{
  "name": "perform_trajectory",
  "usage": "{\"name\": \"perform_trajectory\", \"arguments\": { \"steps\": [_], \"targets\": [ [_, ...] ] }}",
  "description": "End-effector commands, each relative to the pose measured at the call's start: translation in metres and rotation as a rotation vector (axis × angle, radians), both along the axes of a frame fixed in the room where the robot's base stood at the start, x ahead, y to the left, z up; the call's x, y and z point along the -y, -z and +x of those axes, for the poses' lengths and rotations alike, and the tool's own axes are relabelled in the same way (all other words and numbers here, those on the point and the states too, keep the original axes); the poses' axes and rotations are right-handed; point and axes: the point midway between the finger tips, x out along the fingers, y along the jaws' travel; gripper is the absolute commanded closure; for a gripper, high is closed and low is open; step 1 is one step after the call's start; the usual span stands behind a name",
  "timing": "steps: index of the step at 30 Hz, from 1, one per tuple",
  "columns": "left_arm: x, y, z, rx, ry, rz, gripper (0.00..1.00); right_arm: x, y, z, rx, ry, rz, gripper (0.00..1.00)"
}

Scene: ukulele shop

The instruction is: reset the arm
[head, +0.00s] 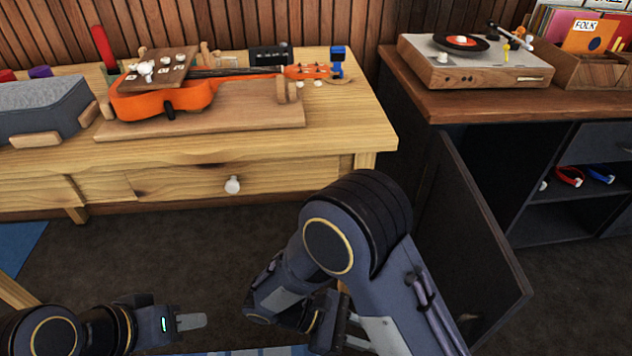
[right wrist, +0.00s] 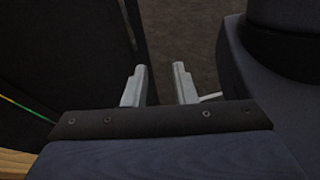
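My left gripper (head: 192,321) is low at the left of the head view, above the dark floor and away from the bench. Only one finger shows clearly, so its opening cannot be told. My right arm (head: 345,250) is folded in the lower middle of the head view, and its elbow hides part of the floor. In the right wrist view my right gripper (right wrist: 161,70) has two grey fingers apart with nothing between them. Dark floor lies behind its fingertips.
A wooden bench (head: 345,120) holds an orange ukulele (head: 180,98). At right, a cabinet (head: 470,105) bears a record player (head: 470,65). The cabinet's dark door (head: 465,235) stands open, close to my right arm. Bare floor (head: 130,255) lies before the bench.

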Motion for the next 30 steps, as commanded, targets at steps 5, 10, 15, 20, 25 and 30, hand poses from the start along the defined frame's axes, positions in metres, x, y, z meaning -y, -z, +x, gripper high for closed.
{"name": "perform_trajectory", "arguments": {
  "steps": [5,10,15,20,25,30],
  "targets": [
    [0.0,0.0,0.0,0.0,0.0,0.0,0.64,0.021,-0.025,-0.002,0.067,0.214,0.234,0.75],
    [0.0,0.0,0.0,0.0,0.0,0.0,0.64,0.044,-0.051,-0.009,0.189,0.48,0.511,0.75],
    [0.0,0.0,0.0,0.0,0.0,0.0,0.64,0.063,-0.075,-0.019,0.362,0.735,0.766,0.75],
    [0.0,0.0,0.0,0.0,0.0,0.0,0.64,0.079,-0.096,-0.027,0.572,0.956,0.982,0.75],
    [0.0,0.0,0.0,0.0,0.0,0.0,0.64,0.091,-0.114,-0.033,0.808,1.138,1.161,0.75],
    [0.0,0.0,0.0,0.0,0.0,0.0,0.64,0.099,-0.127,-0.037,0.995,1.246,1.271,0.75]
  ]
}}
